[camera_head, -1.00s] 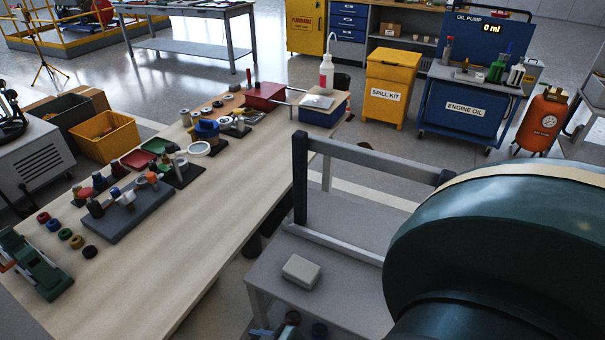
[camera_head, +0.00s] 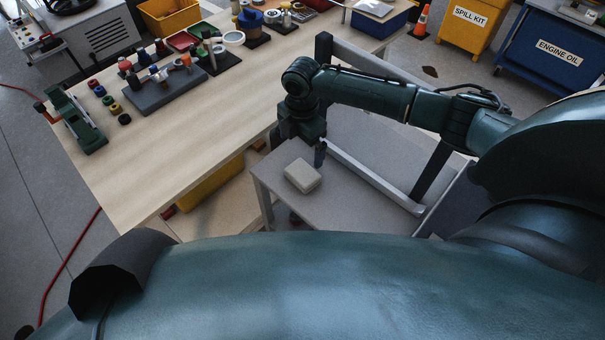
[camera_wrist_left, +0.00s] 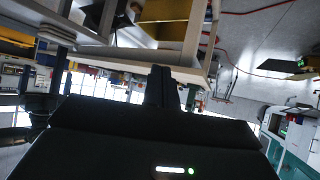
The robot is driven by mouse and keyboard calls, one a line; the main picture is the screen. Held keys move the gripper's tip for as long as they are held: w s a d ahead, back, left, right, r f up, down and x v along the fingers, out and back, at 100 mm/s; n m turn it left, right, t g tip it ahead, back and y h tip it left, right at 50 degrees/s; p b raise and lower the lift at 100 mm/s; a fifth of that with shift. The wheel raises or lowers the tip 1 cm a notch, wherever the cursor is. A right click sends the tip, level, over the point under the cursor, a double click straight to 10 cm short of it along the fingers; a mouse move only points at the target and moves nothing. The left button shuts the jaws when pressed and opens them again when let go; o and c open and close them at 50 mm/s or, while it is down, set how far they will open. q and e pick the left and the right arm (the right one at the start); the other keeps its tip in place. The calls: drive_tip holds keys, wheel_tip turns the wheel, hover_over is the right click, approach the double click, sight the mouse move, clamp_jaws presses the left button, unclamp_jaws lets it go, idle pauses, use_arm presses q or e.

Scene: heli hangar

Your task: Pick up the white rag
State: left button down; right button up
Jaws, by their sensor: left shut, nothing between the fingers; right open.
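The white rag (camera_head: 303,175) looks like a small off-white folded block. It lies on the grey side table (camera_head: 352,205) beside the wooden workbench. My right gripper (camera_head: 319,155) points down just above and behind the rag, close to its far edge. It is open, with no rag visible between its fingers; whether it touches the rag cannot be told. My left gripper (camera_wrist_left: 163,82) shows only in the left wrist view, as dark fingers shut together and empty.
The wooden workbench (camera_head: 185,150) stands left of the side table, with a grey tool block (camera_head: 160,92) and small parts on it. A rail frame (camera_head: 375,178) borders the side table's back. The bench's near part is clear.

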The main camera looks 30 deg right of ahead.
drive_tip(key=f+b, duration=0.4)
drive_tip(key=b, duration=0.1)
drive_tip(key=f+b, duration=0.2)
drive_tip(key=shift+w+d+f, duration=0.1)
drive_tip(key=shift+d+f, duration=0.05)
drive_tip(key=shift+d, duration=0.15)
drive_tip(key=shift+f+b, duration=0.35)
drive_tip(key=shift+b, duration=0.25)
drive_tip(key=shift+f+b, duration=0.25)
drive_tip(key=shift+b, duration=0.05)
drive_tip(key=shift+f+b, duration=0.4)
drive_tip(key=shift+b, duration=0.1)
wheel_tip(320, 180, down, 3)
drive_tip(key=b, duration=0.4)
drive_tip(key=shift+f+b, duration=0.7)
drive_tip(key=shift+b, duration=0.35)
use_arm(q)
drive_tip(key=f+t, duration=0.1)
drive_tip(key=f, duration=0.1)
drive_tip(key=d+f+t+h, duration=0.1)
drive_tip(key=f, duration=0.1)
drive_tip(key=shift+w+n+t, duration=0.2)
drive_tip(key=shift+n+t, duration=0.1)
drive_tip(key=shift+n, duration=0.1)
use_arm(e)
drive_tip(key=shift+c, duration=0.3)
